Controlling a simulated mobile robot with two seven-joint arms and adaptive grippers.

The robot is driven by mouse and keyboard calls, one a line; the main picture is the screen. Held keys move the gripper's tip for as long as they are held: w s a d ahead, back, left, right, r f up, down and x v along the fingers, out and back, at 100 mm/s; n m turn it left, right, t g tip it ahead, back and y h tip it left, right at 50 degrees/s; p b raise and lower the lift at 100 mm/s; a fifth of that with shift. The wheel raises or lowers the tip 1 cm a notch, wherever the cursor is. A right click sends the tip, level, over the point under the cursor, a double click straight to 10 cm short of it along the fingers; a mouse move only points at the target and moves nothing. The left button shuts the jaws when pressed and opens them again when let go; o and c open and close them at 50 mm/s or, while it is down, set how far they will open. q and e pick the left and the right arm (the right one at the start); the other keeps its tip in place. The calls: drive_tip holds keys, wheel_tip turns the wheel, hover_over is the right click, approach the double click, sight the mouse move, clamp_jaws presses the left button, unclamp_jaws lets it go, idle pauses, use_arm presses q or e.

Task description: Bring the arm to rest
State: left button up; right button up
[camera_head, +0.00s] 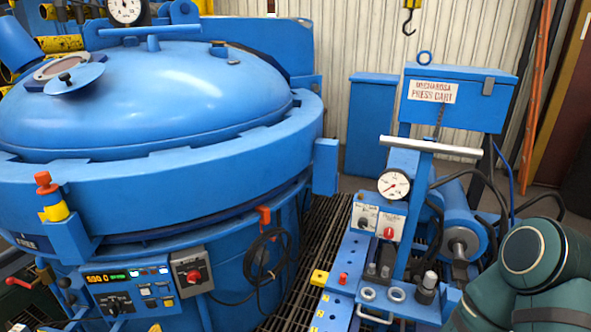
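Part of my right arm (535,265) shows at the lower right, a dark green-grey rounded link in front of the press cart. Its gripper is outside the picture or hidden. My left arm and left gripper do not show. The arm link overlaps the right side of the press cart (340,285) in the view; I cannot tell whether they touch.
A large blue pit furnace (160,165) with a domed lid fills the left. Its control panel (135,285) faces front. The cart carries a gauge (393,184) and a T-handle (432,147). A hook (409,22) hangs above. Floor grating (318,245) lies between furnace and cart.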

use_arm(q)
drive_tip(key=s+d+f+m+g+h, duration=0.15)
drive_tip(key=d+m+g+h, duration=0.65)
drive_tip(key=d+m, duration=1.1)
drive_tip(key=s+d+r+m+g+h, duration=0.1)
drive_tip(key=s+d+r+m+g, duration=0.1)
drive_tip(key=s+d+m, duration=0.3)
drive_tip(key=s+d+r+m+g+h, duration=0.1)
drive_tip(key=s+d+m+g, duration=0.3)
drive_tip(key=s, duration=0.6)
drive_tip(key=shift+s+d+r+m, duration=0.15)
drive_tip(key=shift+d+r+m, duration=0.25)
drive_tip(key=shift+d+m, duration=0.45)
